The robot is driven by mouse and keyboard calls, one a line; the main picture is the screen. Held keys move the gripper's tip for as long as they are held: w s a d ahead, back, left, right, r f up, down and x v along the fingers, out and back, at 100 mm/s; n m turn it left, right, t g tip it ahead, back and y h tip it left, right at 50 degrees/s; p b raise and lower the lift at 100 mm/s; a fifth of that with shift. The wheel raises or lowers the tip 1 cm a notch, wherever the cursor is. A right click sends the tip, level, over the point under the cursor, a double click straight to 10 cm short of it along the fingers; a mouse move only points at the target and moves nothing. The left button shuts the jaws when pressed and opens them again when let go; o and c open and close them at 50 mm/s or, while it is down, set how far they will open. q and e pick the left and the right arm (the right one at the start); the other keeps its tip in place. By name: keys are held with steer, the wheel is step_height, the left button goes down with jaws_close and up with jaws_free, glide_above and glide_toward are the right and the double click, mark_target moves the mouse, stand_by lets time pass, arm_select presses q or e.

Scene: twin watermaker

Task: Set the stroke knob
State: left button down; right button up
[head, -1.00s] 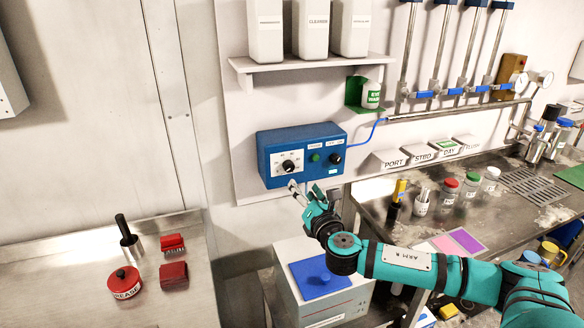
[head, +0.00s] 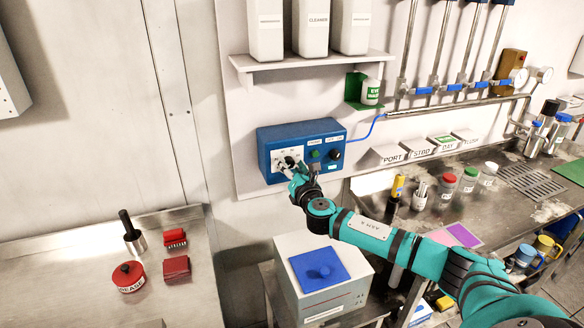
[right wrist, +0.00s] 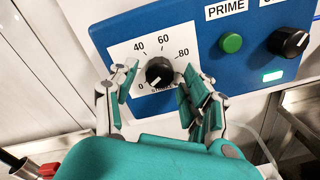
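The stroke knob (right wrist: 159,72) is a round black knob on a white dial plate marked 0, 40, 60 and 80 in the right wrist view. It sits on the blue control box (head: 271,136) on the wall; in the head view the knob (head: 289,161) is partly covered by my gripper. My right gripper (right wrist: 157,92) has its two fingers apart, one on each side of the knob. I cannot tell whether either finger touches it. In the head view the right gripper (head: 293,170) is at the box's lower left. My left gripper is not in view.
On the same box are a green PRIME button (right wrist: 231,43) and a second black knob (right wrist: 289,42). Below stands a grey unit with a blue lid (head: 318,270). A shelf with white bottles (head: 289,60) is above. A steel bench (head: 80,285) lies at left.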

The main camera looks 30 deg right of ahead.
jaws_close()
steer(key=shift+f, duration=0.1)
steer(key=m+b, duration=0.1)
steer(key=m, duration=0.2)
steer(key=m+b, duration=0.1)
steer(key=m, duration=0.8)
steer(key=shift+m+y+b, duration=0.3)
steer(key=shift+y+b, duration=0.1)
steer(key=m, duration=0.5)
steer(key=shift+m, duration=0.3)
steer(key=shift+f, duration=0.1)
